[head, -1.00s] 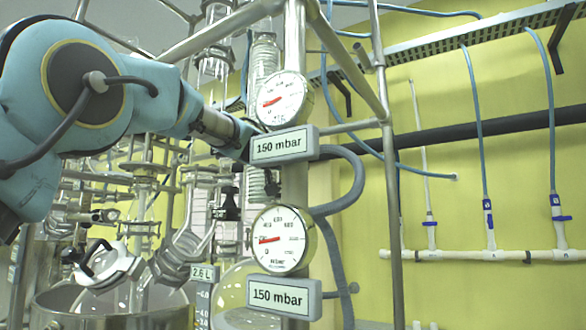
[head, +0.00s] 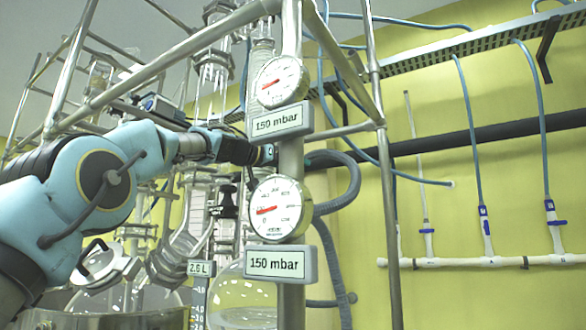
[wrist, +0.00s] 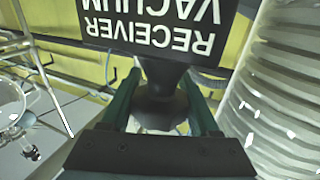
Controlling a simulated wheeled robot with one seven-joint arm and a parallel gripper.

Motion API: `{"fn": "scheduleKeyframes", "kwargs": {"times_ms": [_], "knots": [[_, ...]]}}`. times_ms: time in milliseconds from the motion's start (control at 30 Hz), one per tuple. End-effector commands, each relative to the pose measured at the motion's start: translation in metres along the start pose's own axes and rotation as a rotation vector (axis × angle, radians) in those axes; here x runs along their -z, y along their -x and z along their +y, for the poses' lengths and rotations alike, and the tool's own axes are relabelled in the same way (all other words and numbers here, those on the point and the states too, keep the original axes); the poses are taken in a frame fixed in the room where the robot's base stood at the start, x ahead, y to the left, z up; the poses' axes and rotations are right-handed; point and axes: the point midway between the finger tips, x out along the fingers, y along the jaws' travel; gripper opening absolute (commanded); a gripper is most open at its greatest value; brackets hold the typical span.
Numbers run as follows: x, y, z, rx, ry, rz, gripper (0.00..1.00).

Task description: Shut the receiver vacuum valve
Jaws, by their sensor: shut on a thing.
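The receiver vacuum valve has a black sign reading "RECEIVER VACUUM" (wrist: 160,25), upside down in the wrist view. Below the sign is the valve's dark, round, flared handle (wrist: 160,100). My gripper (wrist: 160,78) has its two green fingers on either side of this handle and is shut on it. In the head view my gripper (head: 262,154) reaches the steel post between the two gauges, and its tips and the valve are hard to make out there. Whether the valve is open or shut cannot be told.
An upper gauge (head: 282,80) and a lower gauge (head: 280,208), each above a "150 mbar" plate, are on the post close to my gripper. A grey hose (head: 349,185) curves right of it. A ribbed pale column (wrist: 275,100) stands close on the right in the wrist view.

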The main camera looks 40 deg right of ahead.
Motion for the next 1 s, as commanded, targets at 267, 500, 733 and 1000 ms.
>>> {"fn": "scheduleKeyframes", "kwargs": {"times_ms": [267, 500, 733, 1000], "knots": [[0.0006, 0.0000, 0.0015, -0.073, -0.001, 0.000, 0.06], [0.0006, 0.0001, 0.0022, -0.081, -0.001, 0.000, 0.06], [0.0007, 0.0001, 0.0022, -0.080, -0.001, 0.001, 0.66], [0.0004, -0.0002, 0.0025, -0.081, 0.000, 0.000, 0.74]]}}
